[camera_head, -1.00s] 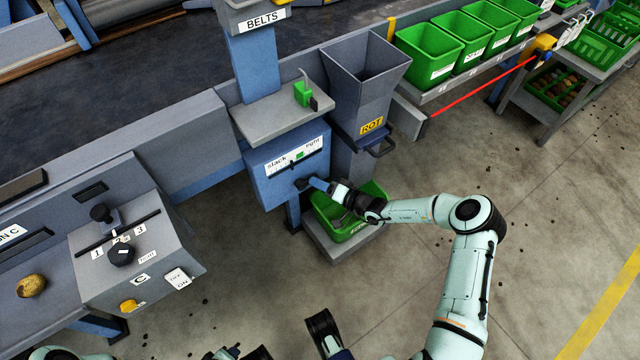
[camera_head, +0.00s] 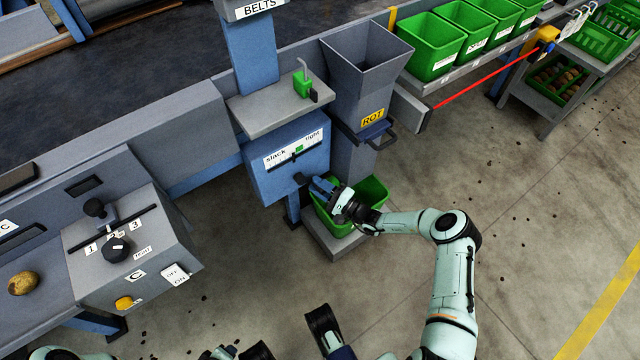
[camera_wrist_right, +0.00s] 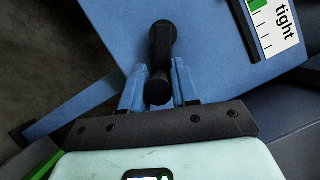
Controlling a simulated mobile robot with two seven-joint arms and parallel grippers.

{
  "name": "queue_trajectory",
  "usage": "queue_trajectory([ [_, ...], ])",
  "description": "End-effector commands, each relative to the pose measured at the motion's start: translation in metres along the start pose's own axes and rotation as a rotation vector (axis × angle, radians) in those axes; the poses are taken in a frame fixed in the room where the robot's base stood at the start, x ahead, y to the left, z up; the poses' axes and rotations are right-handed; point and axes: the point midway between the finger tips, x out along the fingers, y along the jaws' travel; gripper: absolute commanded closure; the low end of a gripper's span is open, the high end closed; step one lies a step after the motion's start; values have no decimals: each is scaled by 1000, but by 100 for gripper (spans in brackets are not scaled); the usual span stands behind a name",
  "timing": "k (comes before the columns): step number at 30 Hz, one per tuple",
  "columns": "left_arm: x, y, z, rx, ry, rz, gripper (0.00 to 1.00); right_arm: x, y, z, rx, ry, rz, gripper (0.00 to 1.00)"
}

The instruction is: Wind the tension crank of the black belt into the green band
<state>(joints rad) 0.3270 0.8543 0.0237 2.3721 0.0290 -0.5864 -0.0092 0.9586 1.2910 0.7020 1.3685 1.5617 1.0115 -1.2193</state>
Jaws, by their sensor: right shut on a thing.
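The blue tension box (camera_head: 262,185) stands under the BELTS post. Its white scale (camera_head: 283,152) reads from slack to tight, with a green band (camera_head: 299,148) toward the tight end. A dark slot runs along the scale; I cannot clearly tell the pointer's place. The black crank (camera_head: 302,179) sticks out of the box front. In the right wrist view, its arm and round handle (camera_wrist_right: 157,90) show between the blue fingers. My right gripper (camera_head: 322,187) is shut on the crank handle. My left gripper (camera_head: 237,352) shows only partly at the bottom edge, its fingers unclear.
A grey ROT chute (camera_head: 365,85) with a handle stands right of the box, above a green bin (camera_head: 374,192). A small green item (camera_head: 303,87) sits on the grey shelf (camera_head: 262,117). A control box (camera_head: 140,245) is at left.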

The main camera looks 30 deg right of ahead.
Motion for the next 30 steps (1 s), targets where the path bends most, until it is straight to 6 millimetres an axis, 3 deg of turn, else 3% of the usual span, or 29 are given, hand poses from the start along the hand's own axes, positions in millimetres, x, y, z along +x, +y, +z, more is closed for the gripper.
queue_trajectory([
  [15, 7, -8, 10, -9, -32, -15, 57, 3, 24, 9, 458, 4, -186, 100],
  [30, 0, -1, 2, -2, -5, -2, 57, 10, 38, 27, 896, 5, -368, 100],
])
